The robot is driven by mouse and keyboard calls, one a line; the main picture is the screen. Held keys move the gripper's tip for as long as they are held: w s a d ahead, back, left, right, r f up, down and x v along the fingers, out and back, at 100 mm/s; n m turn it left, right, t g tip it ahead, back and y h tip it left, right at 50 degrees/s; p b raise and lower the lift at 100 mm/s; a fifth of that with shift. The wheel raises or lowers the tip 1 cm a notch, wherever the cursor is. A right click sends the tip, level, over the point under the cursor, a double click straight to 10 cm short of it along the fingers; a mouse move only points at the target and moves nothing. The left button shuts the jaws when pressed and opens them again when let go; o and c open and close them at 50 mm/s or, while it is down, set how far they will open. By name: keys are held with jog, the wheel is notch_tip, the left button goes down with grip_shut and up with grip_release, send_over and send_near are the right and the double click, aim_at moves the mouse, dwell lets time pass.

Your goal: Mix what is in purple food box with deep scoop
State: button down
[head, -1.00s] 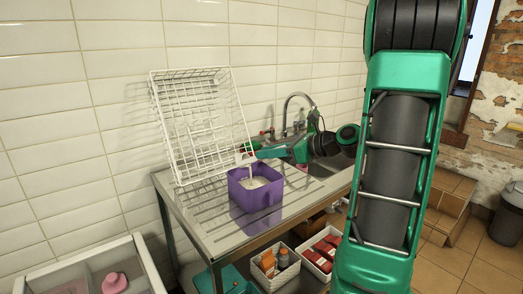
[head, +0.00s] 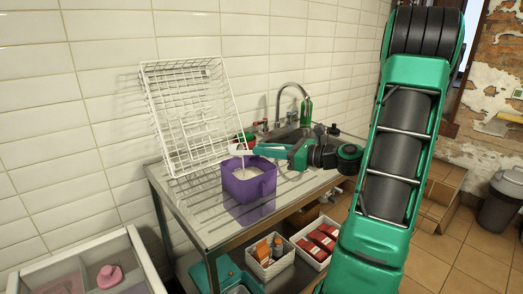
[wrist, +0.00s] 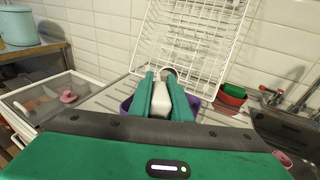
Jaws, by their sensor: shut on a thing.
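The purple food box (head: 249,187) stands on the ribbed metal drainboard, with pale contents showing inside. My gripper (head: 250,148) is above the box, reaching in from the right. It is shut on the white handle of the deep scoop (head: 239,149); the scoop's lower part goes down into the box. In the wrist view the white scoop handle (wrist: 161,99) sits between the two green fingers. The purple rim (wrist: 126,104) shows behind them. The scoop's bowl is hidden in the box.
A white wire rack (head: 190,110) leans on the tiled wall behind the box. The sink tap (head: 293,95) and a green bottle (head: 306,111) are at the right. Baskets (head: 268,262) stand below. A white drawer unit (head: 140,262) is at lower left.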

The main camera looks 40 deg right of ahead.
jog(key=shift+s+d+f+t, duration=0.15)
jog(key=shift+f+t, duration=0.15)
jog(key=shift+s+t+y, duration=0.15)
jog(key=shift+t+y, duration=0.15)
jog(key=shift+s+d+f+t, duration=0.15)
jog(key=shift+s+f+t, duration=0.1)
jog(key=shift+f+t, duration=0.2)
jog(key=shift+f+t+y, duration=0.4)
jog(key=shift+t, duration=0.05)
jog(key=shift+f+t, duration=0.3)
jog(key=shift+f, duration=0.1)
jog(key=shift+f+t+y, duration=0.15)
jog(key=shift+t+y, duration=0.15)
jog(key=shift+s+f+t, duration=0.1)
jog(key=shift+f+t, duration=0.2)
